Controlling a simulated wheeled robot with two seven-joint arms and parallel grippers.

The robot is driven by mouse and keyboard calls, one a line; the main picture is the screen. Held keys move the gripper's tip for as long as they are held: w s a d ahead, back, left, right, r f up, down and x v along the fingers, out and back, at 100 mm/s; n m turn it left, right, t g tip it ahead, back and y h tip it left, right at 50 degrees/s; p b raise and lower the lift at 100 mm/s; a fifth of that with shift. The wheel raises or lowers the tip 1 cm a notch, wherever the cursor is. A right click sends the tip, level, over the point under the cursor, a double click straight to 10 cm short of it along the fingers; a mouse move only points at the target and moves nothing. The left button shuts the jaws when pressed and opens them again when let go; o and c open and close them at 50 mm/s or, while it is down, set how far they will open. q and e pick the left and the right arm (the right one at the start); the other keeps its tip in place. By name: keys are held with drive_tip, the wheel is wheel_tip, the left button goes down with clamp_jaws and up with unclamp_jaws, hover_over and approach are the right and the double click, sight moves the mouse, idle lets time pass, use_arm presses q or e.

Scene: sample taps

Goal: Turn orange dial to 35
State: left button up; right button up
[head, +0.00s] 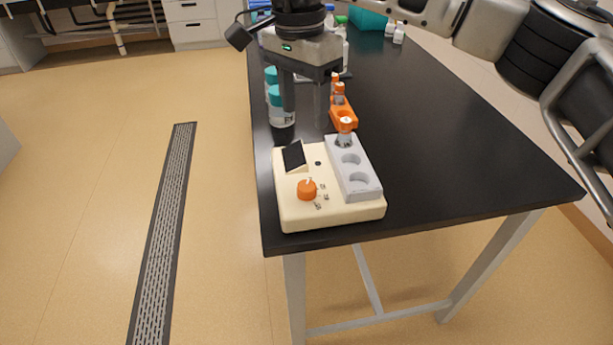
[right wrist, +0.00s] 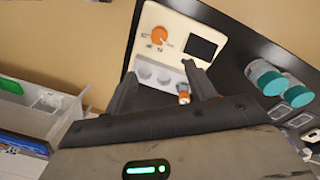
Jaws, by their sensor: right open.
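The orange dial (head: 307,189) sits on the front left of a cream instrument (head: 290,212) at the near end of the black table. A small pale mark shows at its far side; its scale is too small to read. A black screen (head: 294,156) behind it shows no readable figure. My right gripper (head: 306,108) is open and empty, pointing down above and beyond the instrument, apart from the dial. In the right wrist view the dial (right wrist: 160,35) lies ahead of the open fingers (right wrist: 163,82). My left gripper is not in view.
A grey block (head: 366,190) with round wells holds an orange-capped vial (head: 345,125) at its far end. An orange rack (head: 345,117) with vials stands behind. Teal-capped bottles (head: 282,117) stand at the table's left edge. The tabletop (head: 450,150) to the right is clear.

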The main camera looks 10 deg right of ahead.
sight(307, 184)
drive_tip(key=f+p, duration=0.1)
drive_tip(key=f, duration=0.9)
drive_tip(key=f+p, duration=0.1)
drive_tip(key=f, duration=0.4)
drive_tip(key=shift+s+d+f+p, duration=0.15)
drive_tip(key=shift+s+f+p, duration=0.1)
drive_tip(key=shift+s+p, duration=0.15)
drive_tip(key=c, duration=1)
